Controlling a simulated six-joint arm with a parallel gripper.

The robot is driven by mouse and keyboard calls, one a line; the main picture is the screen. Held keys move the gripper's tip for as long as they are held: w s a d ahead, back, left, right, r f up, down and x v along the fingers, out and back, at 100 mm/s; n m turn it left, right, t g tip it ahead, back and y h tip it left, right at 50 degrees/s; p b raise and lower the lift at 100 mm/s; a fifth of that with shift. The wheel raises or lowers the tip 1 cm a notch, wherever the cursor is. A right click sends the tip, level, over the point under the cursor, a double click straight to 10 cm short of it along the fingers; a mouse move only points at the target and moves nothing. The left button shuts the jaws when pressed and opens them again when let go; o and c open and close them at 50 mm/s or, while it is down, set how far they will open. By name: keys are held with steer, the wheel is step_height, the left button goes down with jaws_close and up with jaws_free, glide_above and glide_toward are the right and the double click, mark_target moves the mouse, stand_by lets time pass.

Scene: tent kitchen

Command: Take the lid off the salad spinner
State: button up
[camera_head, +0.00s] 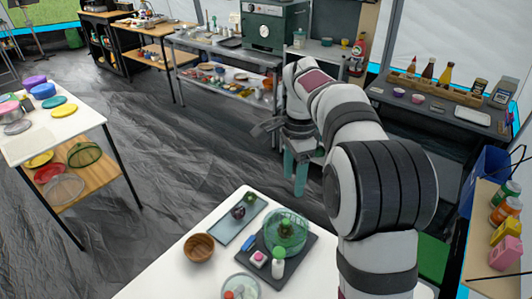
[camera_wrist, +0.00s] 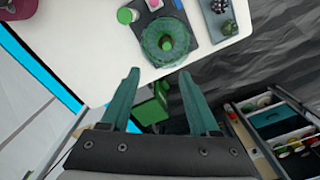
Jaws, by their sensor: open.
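The salad spinner (camera_head: 286,232) is a see-through green bowl-shaped thing on a dark mat on the white table. It also shows in the wrist view (camera_wrist: 152,45), from above, with a solid green knob (camera_wrist: 167,43) at its middle. The lid appears to be on it, though its edge cannot be told from the bowl. My gripper (camera_head: 294,172) has teal fingers that point down, above and beyond the table's far edge. In the wrist view my gripper (camera_wrist: 158,90) is open and empty, with its fingers wide apart and clear of the spinner.
On the dark mat (camera_head: 300,262), a white bottle with a green cap (camera_head: 277,264) and a small pink-topped block (camera_head: 259,258) stand close to the spinner. A wooden bowl (camera_head: 199,248), a tray (camera_head: 240,222) with dark round things and a clear bowl (camera_head: 240,288) are nearby.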

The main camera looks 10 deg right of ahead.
mark_target(286, 221)
steer(key=shift+m, duration=0.4)
steer(key=f, duration=0.5)
steer(key=w+f, duration=0.1)
steer(key=f, duration=1)
steer(key=shift+w+a+f, duration=0.25)
steer(key=shift+f, duration=0.1)
jaws_close()
